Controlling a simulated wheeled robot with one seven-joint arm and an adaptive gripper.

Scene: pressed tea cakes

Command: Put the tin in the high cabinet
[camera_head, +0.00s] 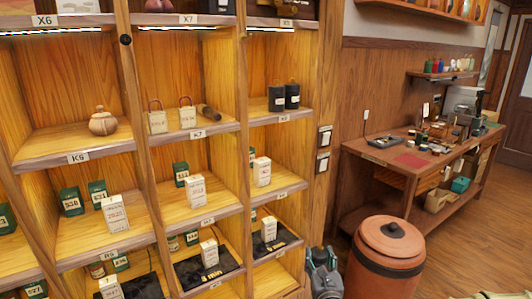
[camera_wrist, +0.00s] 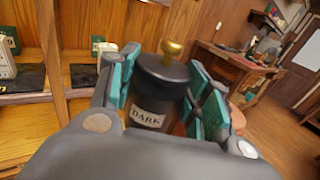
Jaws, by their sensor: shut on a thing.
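In the wrist view, a dark cylindrical tin (camera_wrist: 155,100) with a gold knob and a label reading "DARK" stands slightly tilted between the teal pads of my gripper (camera_wrist: 165,95). The gripper is shut on it. In the head view, my gripper (camera_head: 322,262) shows at the bottom, right of the shelves, and I cannot make out the tin there. The tall wooden cabinet (camera_head: 140,60) fills the left, with labelled compartments. Two similar dark tins (camera_head: 276,98) (camera_head: 292,96) stand in its right column, on an upper shelf.
Lower shelves hold green boxes (camera_head: 72,200), white packets (camera_head: 196,190) and black mats (camera_head: 205,270). A clay jar (camera_head: 103,121) stands upper left. A lidded terracotta barrel (camera_head: 385,265) stands right of my gripper. A cluttered workbench (camera_head: 375,158) is at the back right. Floor at far right is open.

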